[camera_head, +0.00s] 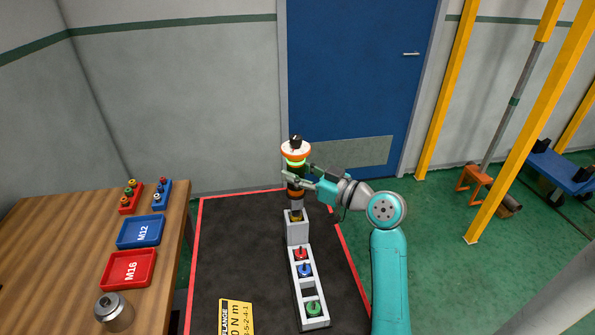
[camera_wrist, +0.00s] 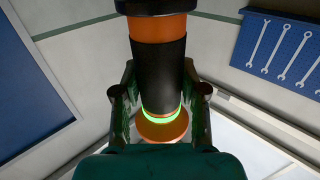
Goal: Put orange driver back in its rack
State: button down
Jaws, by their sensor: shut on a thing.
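The orange driver (camera_head: 296,154) is upright in the head view, with an orange cap, a glowing green ring and a dark body. My gripper (camera_head: 297,181) is shut around its dark body from the right. Below it are a grey shaft and a brass-coloured lower end, over a grey block-shaped holder (camera_head: 298,229). I cannot tell whether the tip is inside the holder or just above it. In the wrist view, the driver's black body (camera_wrist: 160,75) stands between the fingers of my gripper (camera_wrist: 163,100), with the green ring and an orange end.
A grey tray (camera_head: 296,290) in front of the holder has red, blue and green pieces and one empty slot. A yellow sign (camera_head: 236,316) lies on the dark mat. A wooden bench (camera_head: 60,250) at left carries red M16 (camera_head: 128,269) and blue M12 (camera_head: 141,232) trays.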

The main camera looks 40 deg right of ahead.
aim_at(298, 197)
jog(key=shift+f, duration=4.05)
dwell(3.9)
